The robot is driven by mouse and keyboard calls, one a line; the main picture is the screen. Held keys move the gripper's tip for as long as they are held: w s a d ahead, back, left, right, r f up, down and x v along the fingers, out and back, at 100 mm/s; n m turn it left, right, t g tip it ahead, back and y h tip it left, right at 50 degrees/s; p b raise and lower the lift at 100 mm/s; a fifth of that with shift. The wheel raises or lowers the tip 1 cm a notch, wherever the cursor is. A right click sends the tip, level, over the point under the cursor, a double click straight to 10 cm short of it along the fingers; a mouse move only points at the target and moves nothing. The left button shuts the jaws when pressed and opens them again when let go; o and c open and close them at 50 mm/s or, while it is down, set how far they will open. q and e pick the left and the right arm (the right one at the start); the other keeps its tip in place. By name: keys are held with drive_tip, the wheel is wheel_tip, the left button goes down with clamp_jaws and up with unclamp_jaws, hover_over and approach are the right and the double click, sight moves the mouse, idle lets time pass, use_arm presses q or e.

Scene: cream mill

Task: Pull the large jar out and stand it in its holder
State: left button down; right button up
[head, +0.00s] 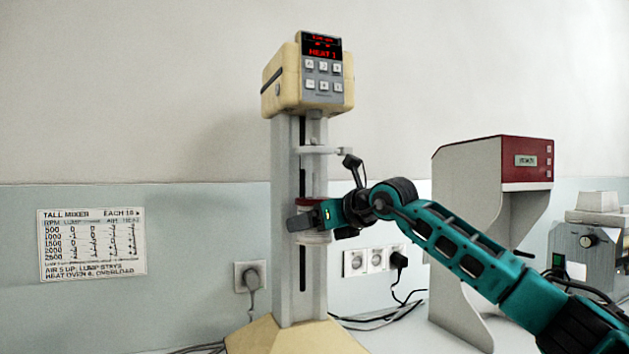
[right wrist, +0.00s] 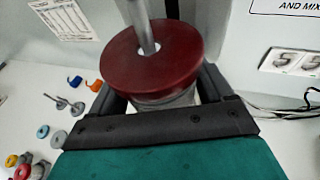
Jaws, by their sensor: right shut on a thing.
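The large jar has a dark red lid (head: 312,203) and a pale, see-through body (head: 314,238). It is upright at the front of the tall cream mixer (head: 308,85), under the mixer's clamp arm. In the right wrist view the red lid (right wrist: 152,62) has a metal shaft (right wrist: 143,25) running down into its middle. My right gripper (head: 308,220) is shut around the jar just below the lid. In the right wrist view its dark fingers (right wrist: 160,95) lie on both sides of the jar. My left gripper is in neither view. I cannot make out the jar's holder.
A white stand with a red top (head: 526,162) is on the right, with a grey instrument (head: 583,250) beyond it. Cables lie on the bench near the wall sockets (head: 370,260). In the right wrist view small stirrers (right wrist: 66,104) and coloured rings lie on the left.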

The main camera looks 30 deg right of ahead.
use_arm(q)
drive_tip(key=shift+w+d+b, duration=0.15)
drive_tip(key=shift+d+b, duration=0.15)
drive_tip(key=shift+b, duration=0.05)
use_arm(e)
drive_tip(key=shift+f, duration=0.5)
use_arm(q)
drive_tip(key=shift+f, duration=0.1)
use_arm(e)
drive_tip(key=shift+s, duration=0.15)
drive_tip(key=shift+s+b, duration=0.6)
drive_tip(key=shift+b, duration=0.05)
drive_tip(key=shift+s+a+b, duration=0.2)
drive_tip(key=shift+s+b, duration=2)
drive_tip(key=shift+s, duration=0.95)
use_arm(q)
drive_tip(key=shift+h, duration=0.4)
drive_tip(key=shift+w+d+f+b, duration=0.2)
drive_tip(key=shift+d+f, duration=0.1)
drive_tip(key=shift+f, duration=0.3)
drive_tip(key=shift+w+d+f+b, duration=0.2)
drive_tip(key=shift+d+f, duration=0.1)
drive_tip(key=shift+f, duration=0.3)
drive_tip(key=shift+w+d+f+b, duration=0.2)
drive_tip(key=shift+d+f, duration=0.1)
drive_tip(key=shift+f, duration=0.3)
use_arm(e)
drive_tip(key=shift+s+a, duration=0.1)
drive_tip(key=shift+s, duration=1.05)
